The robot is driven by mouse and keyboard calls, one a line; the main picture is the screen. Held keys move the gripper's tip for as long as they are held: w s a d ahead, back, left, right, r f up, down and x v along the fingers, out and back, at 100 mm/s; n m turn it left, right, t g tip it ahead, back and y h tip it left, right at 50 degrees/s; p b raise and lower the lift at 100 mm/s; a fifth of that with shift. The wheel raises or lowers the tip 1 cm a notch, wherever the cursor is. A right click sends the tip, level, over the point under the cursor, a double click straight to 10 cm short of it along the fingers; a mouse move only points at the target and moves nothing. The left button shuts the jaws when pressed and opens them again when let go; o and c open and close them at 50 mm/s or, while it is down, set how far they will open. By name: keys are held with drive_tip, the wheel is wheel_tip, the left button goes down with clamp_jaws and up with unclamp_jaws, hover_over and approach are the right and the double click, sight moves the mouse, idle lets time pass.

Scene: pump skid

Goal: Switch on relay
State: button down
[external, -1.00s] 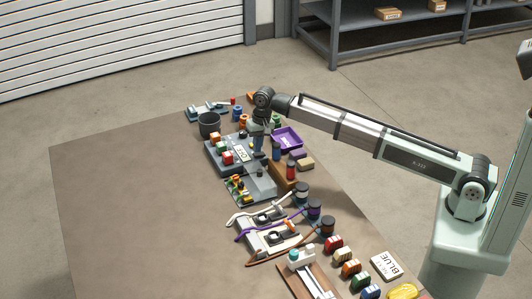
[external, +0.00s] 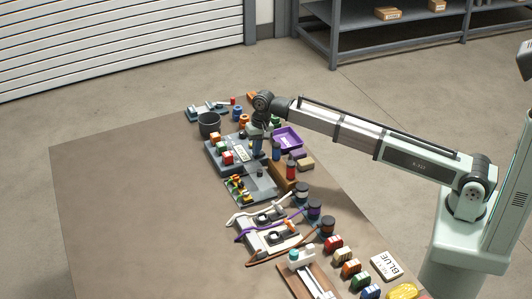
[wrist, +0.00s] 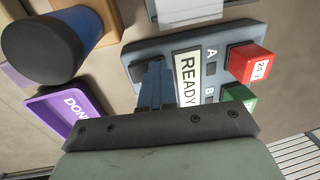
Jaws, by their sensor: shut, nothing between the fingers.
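A grey-blue panel (wrist: 205,48) with a READY label (wrist: 187,78) and the letters A and B lies under my gripper in the wrist view. My gripper (wrist: 153,68) is shut and empty. Its fingertips are over the panel's edge area beside the READY label, at a dark raised part (wrist: 133,55) that they partly hide; I cannot tell whether they touch it. A red 24 V block (wrist: 248,64) and a green block (wrist: 238,97) stand at the panel's right. In the external view the panel (external: 216,158) is left of my gripper (external: 257,153). No part is plainly marked as the relay.
A purple tray (external: 289,138) and a blue cylinder with a dark top (wrist: 50,42) are close beside my gripper. A dark bin (external: 209,124) stands behind the panel. A second grey plate (external: 262,190) and cabled devices are nearer the camera. The table's left side is clear.

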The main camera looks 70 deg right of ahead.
sight(262, 153)
drive_tip(key=shift+s+d, duration=0.1)
drive_tip(key=shift+s, duration=0.05)
drive_tip(key=shift+s+d+r, duration=0.1)
drive_tip(key=shift+s+d, duration=0.35)
drive_tip(key=shift+r, duration=0.1)
wheel_tip(262, 153, up, 14)
drive_tip(key=s+d, duration=0.1)
drive_tip(key=shift+s+d, duration=0.15)
drive_tip(key=shift+d, duration=0.05)
idle(0.4)
drive_tip(key=shift+w+a, duration=0.5)
drive_tip(key=shift+f, duration=0.2)
